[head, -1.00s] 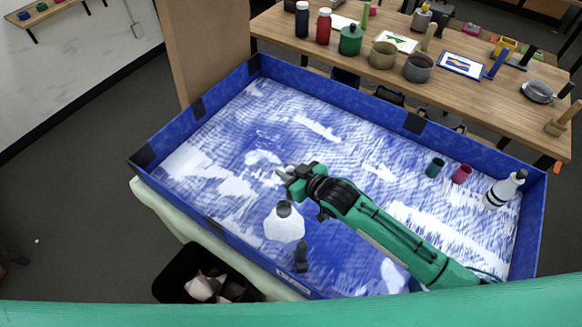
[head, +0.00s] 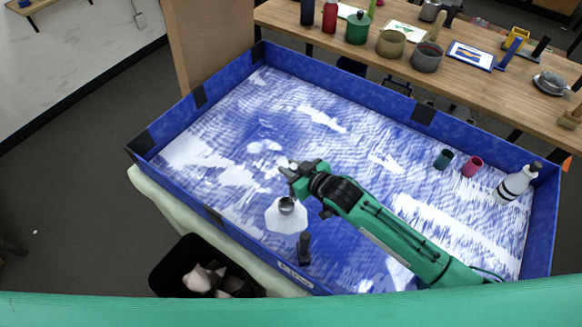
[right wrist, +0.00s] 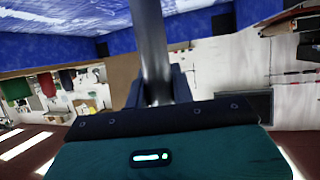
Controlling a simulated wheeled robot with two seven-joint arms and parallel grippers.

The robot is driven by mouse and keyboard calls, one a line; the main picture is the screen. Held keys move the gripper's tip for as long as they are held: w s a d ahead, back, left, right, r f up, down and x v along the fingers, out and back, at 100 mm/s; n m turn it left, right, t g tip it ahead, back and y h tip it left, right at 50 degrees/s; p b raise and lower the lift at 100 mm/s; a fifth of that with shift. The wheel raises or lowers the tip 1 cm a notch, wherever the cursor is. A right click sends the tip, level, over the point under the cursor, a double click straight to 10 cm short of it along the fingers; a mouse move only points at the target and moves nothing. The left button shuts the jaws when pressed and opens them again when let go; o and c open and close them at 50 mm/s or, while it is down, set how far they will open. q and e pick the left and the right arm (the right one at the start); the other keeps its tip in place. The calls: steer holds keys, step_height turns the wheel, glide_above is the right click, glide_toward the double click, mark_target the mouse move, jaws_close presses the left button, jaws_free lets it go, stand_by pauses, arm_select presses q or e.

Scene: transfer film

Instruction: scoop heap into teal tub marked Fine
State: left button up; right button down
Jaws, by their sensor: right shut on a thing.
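My right gripper (head: 290,176) is shut on a grey metal rod (right wrist: 151,45), which rises between the fingers in the right wrist view. In the head view a small grey metal cup shape (head: 287,205) shows just below the gripper; I cannot tell whether it joins the rod. A white patch (head: 286,222) lies around and below it; whether it is the heap is unclear. A teal tub (head: 443,159) stands upright at the right of the blue-walled tray (head: 345,86); its mark is unreadable. My left gripper is out of view.
A magenta tub (head: 472,166) stands beside the teal one, and a tilted white bottle (head: 514,186) is farther right. A dark upright piece (head: 304,249) stands near the front wall. A black bin (head: 178,277) is outside. The tray's back middle is clear.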

steer(key=shift+f+b, duration=1.2)
steer(key=shift+f, duration=1.05)
steer(key=shift+r, duration=0.1)
step_height(320, 180, up, 16)
steer(key=p, duration=1.4)
steer(key=shift+f+p, duration=0.2)
steer(key=shift+p, duration=0.15)
steer(key=shift+f, duration=0.1)
